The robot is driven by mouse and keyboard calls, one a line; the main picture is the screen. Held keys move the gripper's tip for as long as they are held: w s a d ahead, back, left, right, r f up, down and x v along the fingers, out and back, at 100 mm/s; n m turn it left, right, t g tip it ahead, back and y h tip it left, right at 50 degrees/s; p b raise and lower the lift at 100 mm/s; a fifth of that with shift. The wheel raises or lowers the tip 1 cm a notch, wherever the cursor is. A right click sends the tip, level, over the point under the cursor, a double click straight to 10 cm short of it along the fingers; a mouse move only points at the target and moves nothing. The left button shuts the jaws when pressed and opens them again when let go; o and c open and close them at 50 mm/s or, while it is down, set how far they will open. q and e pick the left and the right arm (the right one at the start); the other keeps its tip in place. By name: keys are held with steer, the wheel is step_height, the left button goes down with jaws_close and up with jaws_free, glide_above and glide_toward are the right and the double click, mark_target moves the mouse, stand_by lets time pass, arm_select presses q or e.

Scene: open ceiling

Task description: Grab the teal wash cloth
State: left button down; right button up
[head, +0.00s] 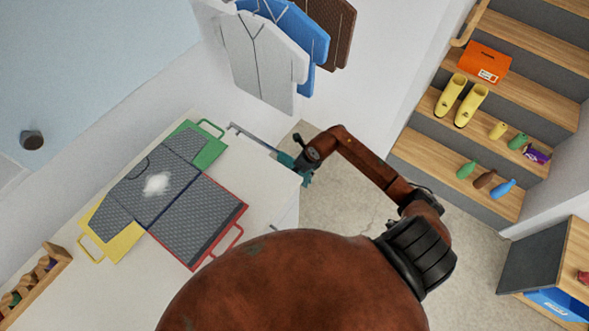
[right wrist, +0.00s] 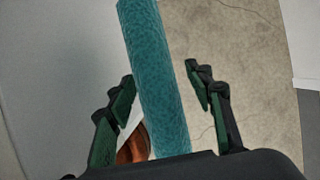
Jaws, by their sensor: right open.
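The gripper hides much of the cloth there. My left gripper is not in view.
A wooden rack (head: 38,283) stands at lower left. Shirts (head: 262,60) hang above. Wooden stairs (head: 420,160) with boots and bottles rise at right. Floor beside the counter is clear.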

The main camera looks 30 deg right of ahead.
steer(key=shift+w+a+f, duration=0.1)
steer(key=shift+w+f, duration=0.15)
steer(key=shift+f, duration=0.3)
steer(key=shift+f, duration=0.25)
steer(key=shift+c, duration=0.3)
steer(key=c, duration=1.2)
steer(key=shift+r, duration=0.1)
